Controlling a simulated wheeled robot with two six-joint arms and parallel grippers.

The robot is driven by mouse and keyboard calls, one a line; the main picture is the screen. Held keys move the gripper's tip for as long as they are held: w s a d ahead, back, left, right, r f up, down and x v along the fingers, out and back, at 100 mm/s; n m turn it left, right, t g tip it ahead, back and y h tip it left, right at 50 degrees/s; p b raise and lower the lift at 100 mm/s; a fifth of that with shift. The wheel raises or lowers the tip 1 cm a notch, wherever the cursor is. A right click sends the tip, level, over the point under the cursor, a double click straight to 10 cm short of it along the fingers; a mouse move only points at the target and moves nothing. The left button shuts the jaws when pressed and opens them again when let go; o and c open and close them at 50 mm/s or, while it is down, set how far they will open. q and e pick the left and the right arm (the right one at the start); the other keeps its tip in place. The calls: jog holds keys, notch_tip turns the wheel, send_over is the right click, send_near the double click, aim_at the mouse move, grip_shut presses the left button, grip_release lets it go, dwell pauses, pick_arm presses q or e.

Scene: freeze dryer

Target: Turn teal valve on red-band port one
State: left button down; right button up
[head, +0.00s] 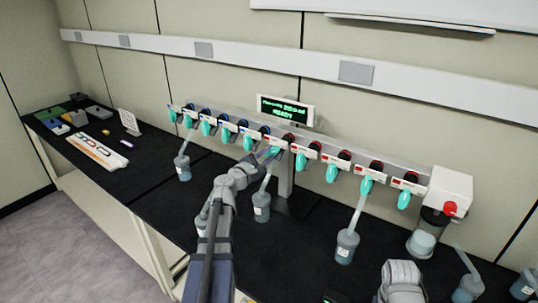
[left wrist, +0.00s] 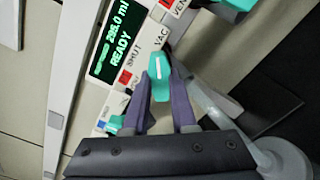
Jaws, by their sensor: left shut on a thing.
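The teal valve (left wrist: 160,78) of a red-marked port is between my left gripper's two purple fingers (left wrist: 162,106) in the left wrist view. The gripper is shut on its handle, which has a white line. The label beside it carries a red square and the words SHUT, VAC and VENT. In the head view my left gripper (head: 273,152) reaches up to the manifold at the leftmost red-band port, partly covering its valve. My right gripper is out of view; only a grey part of my right arm shows at the bottom right.
The manifold bar carries blue-band valves to the left and red-band valves (head: 332,172) to the right. A display (head: 285,111) reads READY. Flasks hang below, one (head: 261,207) close to my left arm and another (head: 347,246) to the right. A rack (head: 98,151) lies at far left.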

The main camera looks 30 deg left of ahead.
pick_arm(q)
jog(key=n, duration=0.5)
jog(key=shift+d+f, duration=0.1)
jog(key=n, duration=0.5)
jog(key=shift+n, duration=0.3)
dwell(0.3)
jog(key=c, duration=0.7)
grip_release()
jog(key=s, duration=0.8)
jog(key=shift+a, duration=0.25)
